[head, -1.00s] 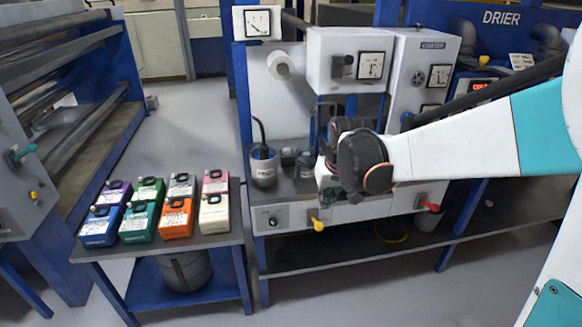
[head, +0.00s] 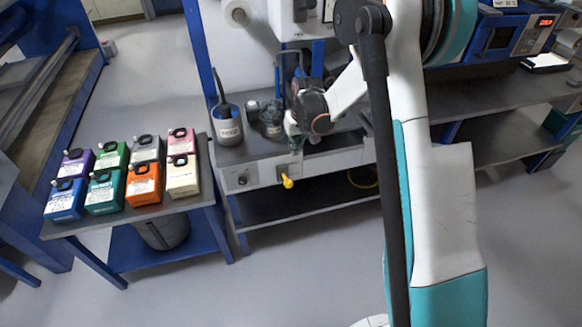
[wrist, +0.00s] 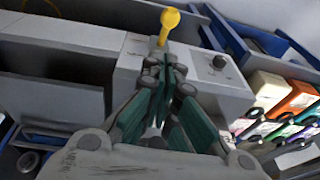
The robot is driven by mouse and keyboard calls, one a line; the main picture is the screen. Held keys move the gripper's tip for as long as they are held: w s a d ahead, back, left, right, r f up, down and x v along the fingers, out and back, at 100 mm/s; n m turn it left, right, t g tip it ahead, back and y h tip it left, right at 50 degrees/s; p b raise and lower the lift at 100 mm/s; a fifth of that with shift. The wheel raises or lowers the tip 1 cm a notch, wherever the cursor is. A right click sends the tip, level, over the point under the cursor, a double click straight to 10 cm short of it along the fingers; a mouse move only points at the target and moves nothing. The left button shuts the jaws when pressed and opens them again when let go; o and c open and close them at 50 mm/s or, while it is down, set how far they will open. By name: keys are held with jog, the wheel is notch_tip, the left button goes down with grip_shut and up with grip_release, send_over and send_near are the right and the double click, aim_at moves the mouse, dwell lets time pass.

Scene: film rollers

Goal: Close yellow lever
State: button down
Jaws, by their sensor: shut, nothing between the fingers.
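The yellow lever (head: 287,181) is on the front of the white panel (head: 315,164) under the bench top. It slants down and to the right in the head view. In the wrist view the lever (wrist: 169,22) juts up in the picture, just past my fingertips. My gripper (head: 294,148) is at the bench's front edge, a little above the lever, and my forearm hides part of it. In the wrist view my gripper (wrist: 164,62) has its green-padded fingers together and empty. I cannot tell whether the fingertips touch the panel or lever base.
A black knob (head: 242,180) is left of the lever. Pots, including a grey one (head: 227,126), stand on the bench near my gripper. Coloured containers (head: 143,184) fill a side table at left. The floor in front of the bench is clear.

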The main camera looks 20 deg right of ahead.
dwell(0.3)
jog(key=b, duration=0.3)
send_over(287, 180)
jog(key=w+d, duration=0.1)
jog(key=d, duration=0.1)
jog(key=s+d+x, duration=0.1)
jog(key=s+x, duration=0.1)
jog(key=x, duration=1)
jog(key=shift+s+a+f+b, duration=0.1)
jog(key=shift+a+f+b, duration=0.1)
jog(key=shift+f, duration=0.25)
jog(key=shift+s+a+f+b, duration=0.1)
jog(key=shift+a+f+b, duration=0.15)
jog(key=shift+f, duration=0.15)
jog(key=shift+f, duration=0.15)
